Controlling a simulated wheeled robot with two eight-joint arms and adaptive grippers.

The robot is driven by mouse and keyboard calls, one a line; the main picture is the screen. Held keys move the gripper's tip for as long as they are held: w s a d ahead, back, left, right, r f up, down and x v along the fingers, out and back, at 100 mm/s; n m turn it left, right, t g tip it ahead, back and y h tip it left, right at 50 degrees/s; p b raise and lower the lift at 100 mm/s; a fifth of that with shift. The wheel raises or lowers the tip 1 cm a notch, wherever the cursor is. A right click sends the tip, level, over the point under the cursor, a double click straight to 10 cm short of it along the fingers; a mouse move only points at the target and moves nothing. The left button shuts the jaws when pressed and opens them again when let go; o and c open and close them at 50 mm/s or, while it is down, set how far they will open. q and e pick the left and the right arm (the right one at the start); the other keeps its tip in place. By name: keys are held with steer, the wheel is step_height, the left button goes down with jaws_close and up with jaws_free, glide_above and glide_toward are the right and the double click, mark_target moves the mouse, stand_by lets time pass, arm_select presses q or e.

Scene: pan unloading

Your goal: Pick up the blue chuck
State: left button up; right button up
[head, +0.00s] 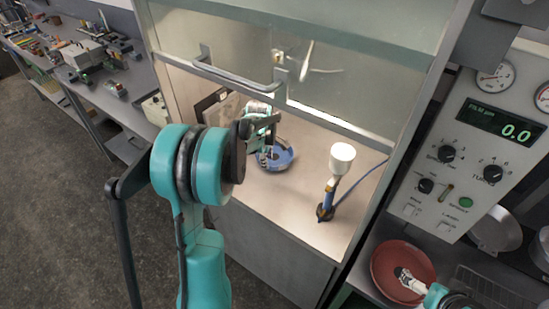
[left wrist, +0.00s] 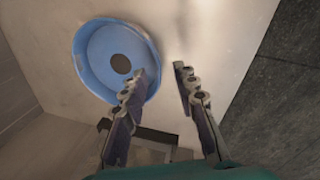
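The blue chuck (head: 279,154) is a shallow round dish lying on the floor of the fume hood. It also shows in the left wrist view (left wrist: 98,48), with a dark round spot at its middle. My left gripper (head: 266,150) is inside the hood at the chuck's near left side. In the left wrist view the left gripper (left wrist: 160,76) is open, with one finger overlapping the chuck's rim and the other apart over bare surface. I cannot tell whether that finger touches the rim. My right gripper (head: 408,278) is at the lower right, over a red dish; its finger state is too small to tell.
A spray gun with a white cup (head: 342,158) stands right of the chuck, with a blue hose. The hood's raised glass sash and handle (head: 235,77) are above my left arm. The red dish (head: 386,262) lies under the gauge panel (head: 480,150). A cluttered bench (head: 130,115) stands left.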

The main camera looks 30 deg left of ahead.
arm_select(q)
steer(key=b+x, duration=0.1)
steer(key=x, duration=0.3)
steer(key=shift+w+f, duration=0.2)
steer(key=shift+f, duration=0.1)
jaws_close()
steer(key=shift+r, duration=0.15)
